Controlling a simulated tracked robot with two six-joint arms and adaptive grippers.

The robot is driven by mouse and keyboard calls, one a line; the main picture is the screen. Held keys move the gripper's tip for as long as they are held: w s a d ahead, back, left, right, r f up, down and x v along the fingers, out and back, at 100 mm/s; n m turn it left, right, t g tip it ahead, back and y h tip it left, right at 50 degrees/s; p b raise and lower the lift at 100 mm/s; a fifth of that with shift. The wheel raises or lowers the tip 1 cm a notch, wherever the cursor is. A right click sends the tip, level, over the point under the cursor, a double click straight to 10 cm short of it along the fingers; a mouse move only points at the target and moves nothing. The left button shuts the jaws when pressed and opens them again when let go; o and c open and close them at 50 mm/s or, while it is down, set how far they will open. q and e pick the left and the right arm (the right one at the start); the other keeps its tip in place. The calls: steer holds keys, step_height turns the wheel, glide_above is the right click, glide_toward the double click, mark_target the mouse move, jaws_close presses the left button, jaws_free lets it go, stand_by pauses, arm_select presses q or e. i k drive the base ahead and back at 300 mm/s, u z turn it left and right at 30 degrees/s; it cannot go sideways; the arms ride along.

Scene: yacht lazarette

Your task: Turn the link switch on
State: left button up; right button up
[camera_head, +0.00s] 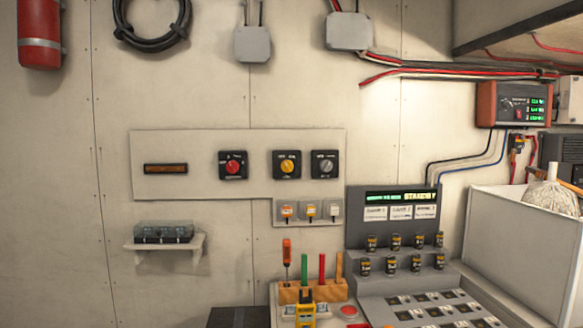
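Three square black rotary switches sit in a row on a pale panel (200,187) on the wall. The left switch (233,166) has a red knob, the middle switch (287,165) a yellow knob and the right switch (324,164) a grey knob. Their labels are too small to read, so I cannot tell which is the link switch or how each is set. A dark amber strip (166,169) sits left of them on the panel. Neither of my grippers is in view.
Below the panel are three small switches on a plate (308,222), a rack of upright tools (314,291) and a sloped console (398,220). A small shelf (165,244) juts out at left. A white bin (522,245) stands at right. The wall before the switches is unobstructed.

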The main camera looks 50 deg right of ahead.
mark_target(287, 166)
steer(key=z, duration=0.35)
steer(key=i, duration=1.1)
steer(key=z, duration=0.5)
steer(key=k, duration=0.7)
steer(key=z, duration=0.25)
steer(key=i, duration=0.75)
steer(key=u, duration=0.1)
